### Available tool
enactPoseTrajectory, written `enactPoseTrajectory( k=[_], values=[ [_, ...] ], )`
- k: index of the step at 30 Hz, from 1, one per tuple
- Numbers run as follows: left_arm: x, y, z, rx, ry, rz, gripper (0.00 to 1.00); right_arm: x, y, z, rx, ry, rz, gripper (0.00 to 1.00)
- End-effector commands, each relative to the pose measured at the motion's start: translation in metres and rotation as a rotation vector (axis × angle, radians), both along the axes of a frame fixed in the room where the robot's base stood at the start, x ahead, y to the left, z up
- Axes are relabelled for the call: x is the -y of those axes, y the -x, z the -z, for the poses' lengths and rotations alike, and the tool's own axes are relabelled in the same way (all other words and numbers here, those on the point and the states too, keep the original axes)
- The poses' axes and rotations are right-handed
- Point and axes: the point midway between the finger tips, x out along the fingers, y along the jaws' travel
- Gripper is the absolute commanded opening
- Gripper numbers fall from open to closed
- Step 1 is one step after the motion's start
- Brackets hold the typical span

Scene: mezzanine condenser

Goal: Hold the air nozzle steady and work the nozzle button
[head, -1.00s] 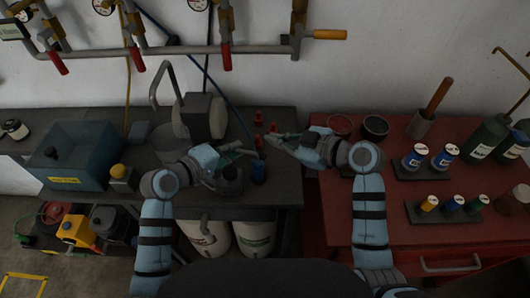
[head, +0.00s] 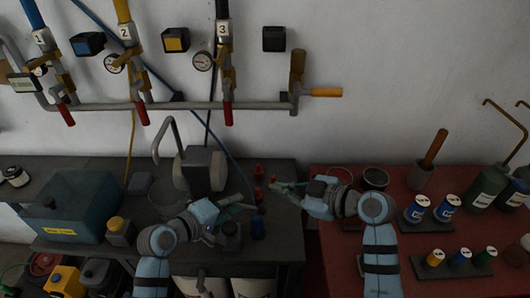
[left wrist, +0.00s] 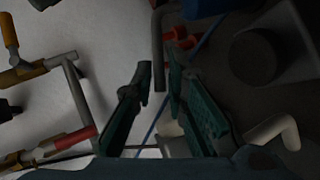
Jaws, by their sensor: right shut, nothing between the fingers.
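A blue hose (head: 227,155) runs down the wall and ends behind my grippers among small red parts (head: 258,171) on the dark bench. I cannot tell which of these is the air nozzle, and its button is not discernible. My left gripper (head: 246,205) points right, just above the bench near the red parts. In the left wrist view its fingers (left wrist: 158,75) stand apart with nothing clearly gripped between them; the hose and a red part (left wrist: 180,38) show beyond. My right gripper (head: 275,186) is shut and empty, pointing left close to the red parts.
A grey grinder-like unit (head: 203,171) and a blue box (head: 72,206) are on the bench. The red table (head: 330,255) at right carries bottles and small cans. Pipes with red-handled valves (head: 228,112) line the wall.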

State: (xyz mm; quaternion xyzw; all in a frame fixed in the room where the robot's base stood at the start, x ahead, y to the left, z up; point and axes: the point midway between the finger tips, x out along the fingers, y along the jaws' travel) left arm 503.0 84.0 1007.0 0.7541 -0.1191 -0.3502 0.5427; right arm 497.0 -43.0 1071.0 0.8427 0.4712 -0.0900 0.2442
Motion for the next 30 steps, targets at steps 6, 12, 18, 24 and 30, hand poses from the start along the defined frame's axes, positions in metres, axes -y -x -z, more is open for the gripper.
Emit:
enactPoseTrajectory(
  k=[6, 12, 18, 24, 30],
  values=[
    [0.0, 0.0, 0.0, 0.0, 0.0, 0.0, 0.3, 0.0, 0.0, 0.0, 0.0, 0.0, 0.0, 0.0],
    [-0.003, 0.003, -0.001, -0.001, -0.001, 0.0, 0.3, 0.0, 0.0, 0.0, 0.0, 0.0, 0.0, 0.0],
    [-0.026, 0.032, -0.017, 0.002, -0.007, 0.0, 0.3, 0.0, 0.0, 0.0, 0.0, 0.0, 0.0, 0.0],
    [-0.056, 0.072, -0.038, 0.0, -0.009, 0.001, 0.3, 0.0, 0.0, 0.0, 0.0, 0.0, 0.0, 0.0],
    [-0.067, 0.088, -0.048, -0.001, -0.001, 0.001, 0.3, 0.0, 0.0, 0.0, 0.0, 0.0, 0.0, 0.0]
  ],
)
